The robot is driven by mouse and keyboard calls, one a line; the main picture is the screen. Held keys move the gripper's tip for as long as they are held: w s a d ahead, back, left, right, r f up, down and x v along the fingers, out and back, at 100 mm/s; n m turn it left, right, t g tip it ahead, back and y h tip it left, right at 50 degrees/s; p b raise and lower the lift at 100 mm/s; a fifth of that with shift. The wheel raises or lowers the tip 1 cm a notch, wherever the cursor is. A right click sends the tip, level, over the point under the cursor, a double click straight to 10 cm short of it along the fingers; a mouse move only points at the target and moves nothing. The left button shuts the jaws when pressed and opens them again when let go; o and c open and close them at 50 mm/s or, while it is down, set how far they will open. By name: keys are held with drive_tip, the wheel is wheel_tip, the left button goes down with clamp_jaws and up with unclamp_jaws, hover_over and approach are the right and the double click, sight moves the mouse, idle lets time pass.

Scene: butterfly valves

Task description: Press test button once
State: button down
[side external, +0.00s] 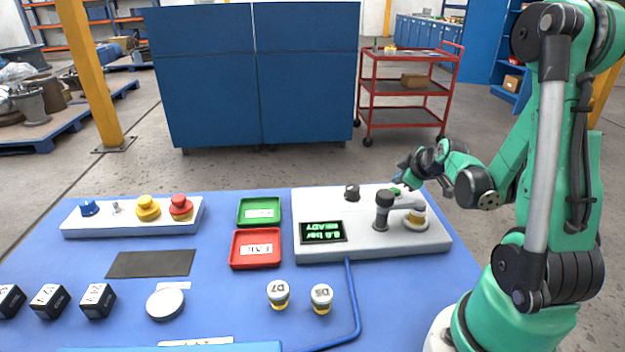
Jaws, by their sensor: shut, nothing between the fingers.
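The white test box (345,250) stands at the right of the blue table. Its display (323,231) shows green text, upside down, reading about 6.0 bar and READY. A green button (394,191) sits at the box's far right part, partly hidden by my gripper. My gripper (399,181) is shut and empty, its tips right at or just above the green button; I cannot tell whether they touch. A black post clamp (383,207) reaches over a valve with a yellow band (416,218) on the box. A black knob (351,193) is left of the button.
Green (260,223) and red (255,263) trays lie left of the box. Two yellow-and-white valves (278,293) stand in front. A white panel (132,228) with knob, switch and yellow and red buttons is far left. Black boxes (48,301) and a white disc (165,304) lie front left.

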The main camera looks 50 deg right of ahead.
sight(398, 192)
drive_tip(key=shift+f, duration=0.15)
drive_tip(key=shift+f, duration=0.25)
drive_tip(key=shift+r, duration=0.2)
idle(0.3)
drive_tip(key=shift+r, duration=0.2)
drive_tip(key=shift+r, duration=2.5)
